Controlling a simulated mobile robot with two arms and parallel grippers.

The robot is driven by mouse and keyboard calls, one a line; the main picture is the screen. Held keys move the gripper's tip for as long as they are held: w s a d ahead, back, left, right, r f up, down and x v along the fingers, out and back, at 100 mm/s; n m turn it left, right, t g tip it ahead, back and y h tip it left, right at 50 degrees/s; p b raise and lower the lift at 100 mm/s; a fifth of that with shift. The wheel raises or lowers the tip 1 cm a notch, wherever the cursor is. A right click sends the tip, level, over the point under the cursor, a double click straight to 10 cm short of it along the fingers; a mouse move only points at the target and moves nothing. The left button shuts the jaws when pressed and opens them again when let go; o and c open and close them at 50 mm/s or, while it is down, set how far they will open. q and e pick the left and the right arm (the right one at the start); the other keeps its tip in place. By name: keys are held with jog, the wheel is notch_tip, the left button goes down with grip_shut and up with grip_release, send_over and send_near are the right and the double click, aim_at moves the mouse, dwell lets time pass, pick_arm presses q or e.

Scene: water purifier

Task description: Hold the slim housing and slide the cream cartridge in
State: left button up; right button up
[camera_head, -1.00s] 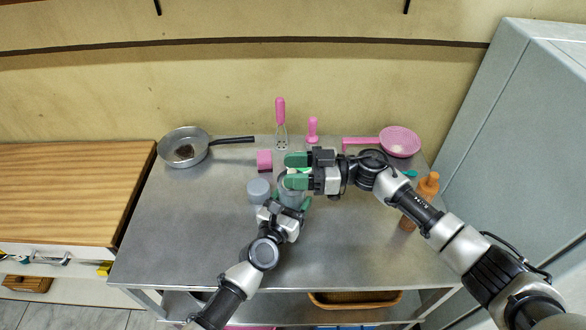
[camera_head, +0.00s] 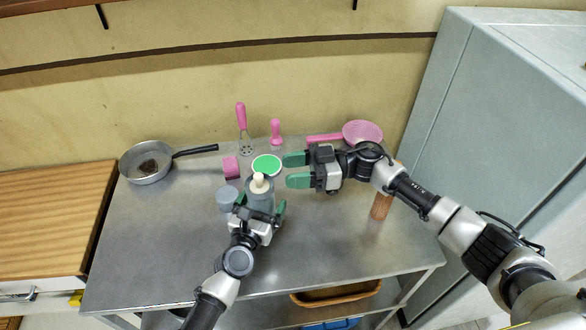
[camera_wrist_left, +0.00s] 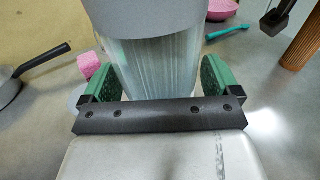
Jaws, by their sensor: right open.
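The slim housing (camera_head: 262,199) is a clear, upright cylinder with a grey rim, standing at the middle of the metal table. In the left wrist view its ribbed clear wall (camera_wrist_left: 160,70) fills the space between the green fingers. My left gripper (camera_head: 262,207) is shut on it from the front. The cream cartridge (camera_head: 260,184) sits in the housing's mouth, its narrow cream top showing above the rim. Its lower part is hidden, so its depth cannot be told. My right gripper (camera_head: 297,170) is open and empty, to the right of the cartridge and apart from it.
A grey cylinder (camera_head: 228,198) stands close left of the housing. A green disc with a pale rim (camera_head: 267,163) and a pink block (camera_head: 231,166) lie behind. A pan (camera_head: 146,172) is at the far left, a brown cylinder (camera_head: 381,206) at the right. The table's front is clear.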

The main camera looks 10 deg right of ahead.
pick_arm(q)
jog(key=v, duration=1.2)
jog(key=shift+s, duration=0.1)
